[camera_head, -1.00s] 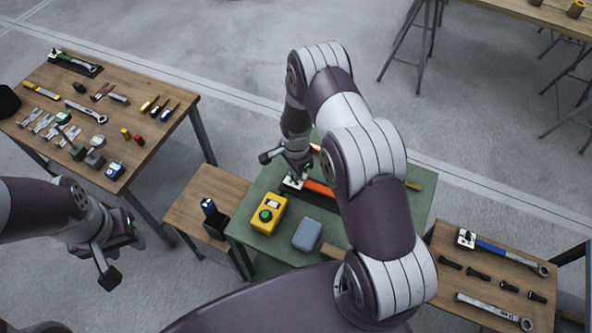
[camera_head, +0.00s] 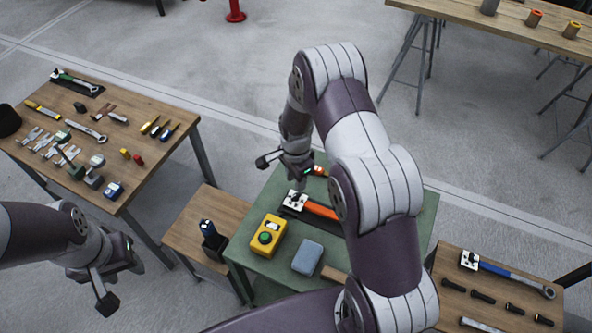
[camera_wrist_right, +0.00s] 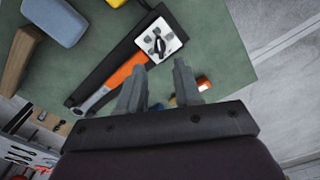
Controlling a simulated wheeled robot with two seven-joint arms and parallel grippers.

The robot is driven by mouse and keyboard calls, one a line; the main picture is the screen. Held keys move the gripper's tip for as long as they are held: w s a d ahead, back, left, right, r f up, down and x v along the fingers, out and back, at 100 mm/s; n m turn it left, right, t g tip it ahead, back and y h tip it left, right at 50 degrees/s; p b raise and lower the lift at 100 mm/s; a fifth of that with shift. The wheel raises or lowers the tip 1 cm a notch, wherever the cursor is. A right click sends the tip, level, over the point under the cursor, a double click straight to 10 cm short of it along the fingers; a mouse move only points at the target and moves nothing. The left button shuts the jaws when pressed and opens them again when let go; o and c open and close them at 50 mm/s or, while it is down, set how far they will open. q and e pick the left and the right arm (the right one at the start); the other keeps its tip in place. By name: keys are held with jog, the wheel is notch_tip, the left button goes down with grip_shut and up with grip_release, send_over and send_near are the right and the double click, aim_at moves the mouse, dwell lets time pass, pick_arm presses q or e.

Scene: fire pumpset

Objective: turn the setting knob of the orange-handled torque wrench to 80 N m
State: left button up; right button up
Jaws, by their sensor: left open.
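The orange-handled torque wrench (camera_head: 321,211) lies on a dark mat on the green table, partly hidden by my right arm. In the right wrist view its orange handle (camera_wrist_right: 122,73) and a white square plate (camera_wrist_right: 160,42) with a dark knob-like part show. I cannot read a setting. My right gripper (camera_head: 283,164) hovers beyond the wrench's plate end. In its wrist view the fingers (camera_wrist_right: 158,86) stand apart with nothing held between them. My left gripper (camera_head: 120,279) is open and empty, away from the tables at the lower left.
A yellow box with a green button (camera_head: 266,236) and a blue-grey block (camera_head: 307,257) sit near the wrench. A small orange-and-white item (camera_wrist_right: 203,83) lies near the right fingers. Side tables hold tools, including a blue-handled wrench (camera_head: 507,273).

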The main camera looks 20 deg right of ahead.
notch_tip(320, 180, up, 6)
jog(key=shift+b, duration=0.35)
